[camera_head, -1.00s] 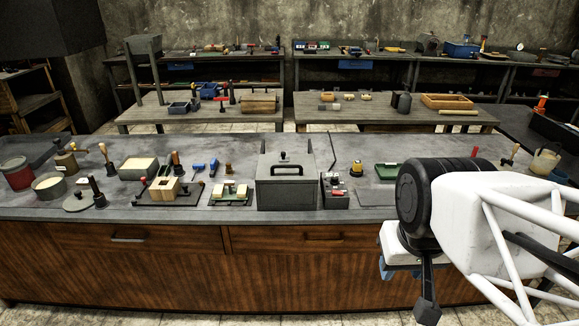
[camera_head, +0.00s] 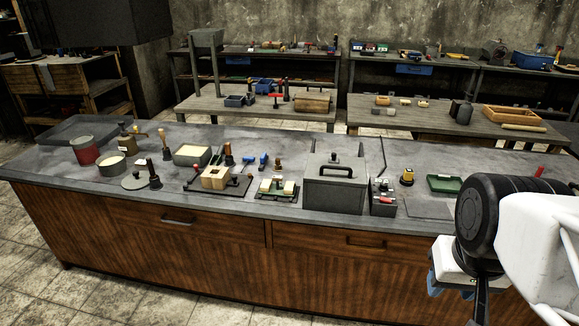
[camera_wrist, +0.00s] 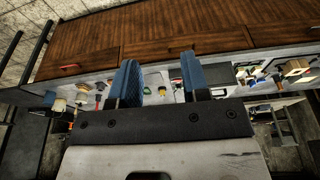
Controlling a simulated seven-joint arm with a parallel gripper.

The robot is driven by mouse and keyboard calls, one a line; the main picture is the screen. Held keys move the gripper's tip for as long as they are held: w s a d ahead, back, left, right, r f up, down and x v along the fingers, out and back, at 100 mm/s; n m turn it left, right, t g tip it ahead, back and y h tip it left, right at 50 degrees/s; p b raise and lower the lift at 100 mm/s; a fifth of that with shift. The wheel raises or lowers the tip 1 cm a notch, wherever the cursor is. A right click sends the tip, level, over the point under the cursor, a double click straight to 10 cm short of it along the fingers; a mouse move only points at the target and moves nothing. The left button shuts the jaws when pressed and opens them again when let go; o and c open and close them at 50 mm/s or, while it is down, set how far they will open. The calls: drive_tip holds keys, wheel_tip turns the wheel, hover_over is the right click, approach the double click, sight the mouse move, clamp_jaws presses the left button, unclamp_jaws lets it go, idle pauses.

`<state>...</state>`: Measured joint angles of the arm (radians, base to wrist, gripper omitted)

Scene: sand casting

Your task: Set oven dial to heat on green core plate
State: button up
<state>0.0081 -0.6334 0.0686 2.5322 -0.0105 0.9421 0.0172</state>
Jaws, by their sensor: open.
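The oven, a grey box with a black handle (camera_head: 335,187), stands shut on the bench. A small dark control box (camera_head: 383,199) with a red part stands just right of it; its dial setting is too small to read. A dark greenish plate with cream core pieces (camera_head: 277,191) lies left of the oven. A green tray (camera_head: 445,184) lies farther right. My gripper (camera_wrist: 160,78) shows two blue fingers apart with nothing held, in the wrist view. In the head view my arm is at the right, in front of the bench and away from the oven.
A wooden core box on a black board (camera_head: 216,178), a sand bin (camera_head: 192,156) and a red pot (camera_head: 85,151) stand on the bench's left. A yellow-topped item (camera_head: 407,177) stands behind the control box. The floor before the bench is clear.

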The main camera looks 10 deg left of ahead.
drive_tip(key=o, duration=0.3)
drive_tip(key=w+r+n+g, duration=0.15)
drive_tip(key=w+n, duration=0.95)
drive_tip(key=w, duration=2.1)
drive_tip(key=w+f+n, duration=0.3)
drive_tip(key=w+f, duration=0.2)
drive_tip(key=w, duration=0.4)
drive_tip(key=w+f+n, duration=0.4)
drive_tip(key=w+f, duration=0.2)
drive_tip(key=w, duration=0.4)
drive_tip(key=w+f+n+g, duration=0.1)
drive_tip(key=w+f+n, duration=0.3)
drive_tip(key=w, duration=0.5)
drive_tip(key=shift+w+f, duration=0.25)
drive_tip(key=shift+f, duration=0.85)
drive_tip(key=shift+w+f+n, duration=0.4)
drive_tip(key=shift+w+f, duration=0.05)
drive_tip(key=shift+f, duration=0.05)
drive_tip(key=shift+f, duration=0.15)
